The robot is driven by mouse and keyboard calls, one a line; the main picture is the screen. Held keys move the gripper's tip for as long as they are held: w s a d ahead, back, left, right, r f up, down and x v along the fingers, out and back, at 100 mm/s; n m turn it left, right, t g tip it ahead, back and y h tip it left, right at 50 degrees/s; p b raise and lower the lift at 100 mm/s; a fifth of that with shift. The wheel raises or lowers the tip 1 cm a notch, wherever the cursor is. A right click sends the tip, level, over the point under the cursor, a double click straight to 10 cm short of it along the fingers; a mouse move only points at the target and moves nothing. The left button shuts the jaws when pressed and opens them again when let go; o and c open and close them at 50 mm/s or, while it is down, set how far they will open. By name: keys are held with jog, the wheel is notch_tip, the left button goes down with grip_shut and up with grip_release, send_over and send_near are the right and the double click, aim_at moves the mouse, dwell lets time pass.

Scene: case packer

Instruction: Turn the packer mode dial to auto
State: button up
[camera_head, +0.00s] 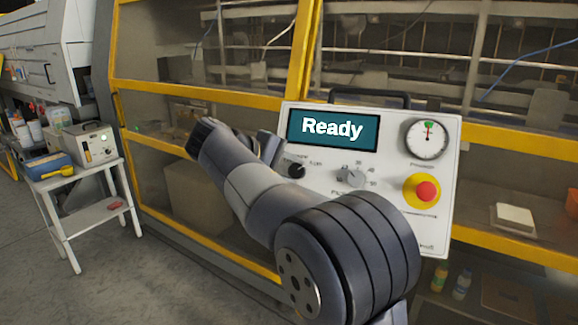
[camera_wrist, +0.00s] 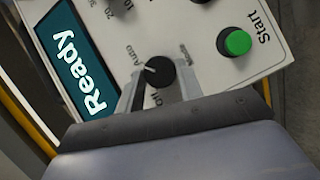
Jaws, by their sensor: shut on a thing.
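The mode dial (camera_wrist: 161,73) is a small black round knob with a white pointer mark, on the white control panel (camera_wrist: 205,68). "Auto" and "Off" labels sit beside it. In the wrist view its pointer faces left and slightly up, between the labels and nearer "Auto"; I cannot tell if it lines up exactly. My gripper (camera_wrist: 160,77) is shut on the dial, one finger on each side. In the head view the dial (camera_head: 296,170) shows at the panel's left, below the "Ready" screen (camera_head: 333,129). My arm hides most of the gripper there.
A green Start button (camera_wrist: 237,42) lies right of the gripper. A grey numbered dial (camera_head: 352,177), a red stop button (camera_head: 426,192) and a gauge (camera_head: 427,138) share the panel. Yellow-framed guards (camera_head: 210,92) stand behind. A small table (camera_head: 85,180) is at left.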

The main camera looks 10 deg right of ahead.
dwell(0.5)
jog(key=o, duration=1)
jog(key=v, duration=1)
jog(key=shift+a+r, duration=0.25)
